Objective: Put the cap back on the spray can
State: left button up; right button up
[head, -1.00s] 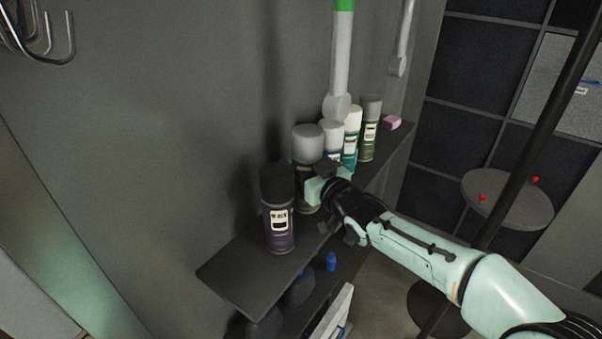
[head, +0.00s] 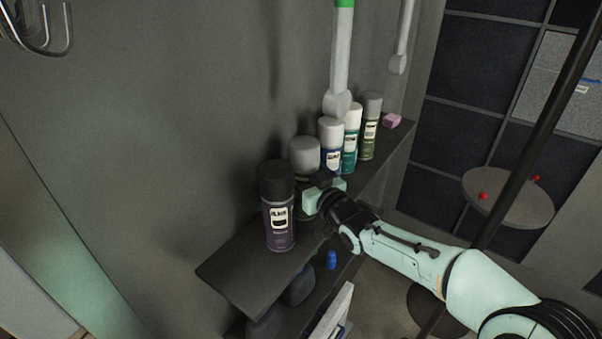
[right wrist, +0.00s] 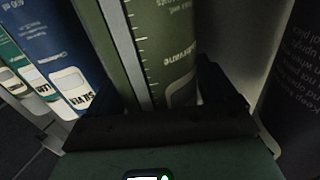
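My right gripper (head: 318,196) is at a spray can (head: 303,180) with a grey cap (head: 304,155) on its top. In the right wrist view, its olive-green body (right wrist: 165,45) lies between my fingers, which appear closed against its sides; the far contact is hidden. The can stands upright on or just over the shelf; its base is hidden by the gripper. A dark spray can (head: 278,225) with a black cap (head: 276,181) stands just left of it, close to my gripper. No uncapped can is clearly visible. My left gripper is out of view.
Blue (head: 331,155), teal (head: 350,150) and olive (head: 370,135) cans and a pink block (head: 391,120) stand farther along the narrow shelf (head: 240,270). A small blue item (head: 331,260) sits lower. The shelf's near end is bare. A dark pole (head: 530,135) rises at right.

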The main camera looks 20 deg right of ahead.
jog(key=shift+r, duration=0.1)
jog(key=shift+r+p, duration=0.3)
jog(key=shift+p, duration=0.05)
jog(key=s+d+b, duration=0.1)
jog(key=s+b, duration=0.1)
jog(key=s, duration=0.9)
jog(key=shift+s+d+f+b, duration=0.2)
jog(key=shift+s+d+b, duration=0.1)
jog(key=shift+s+d, duration=0.1)
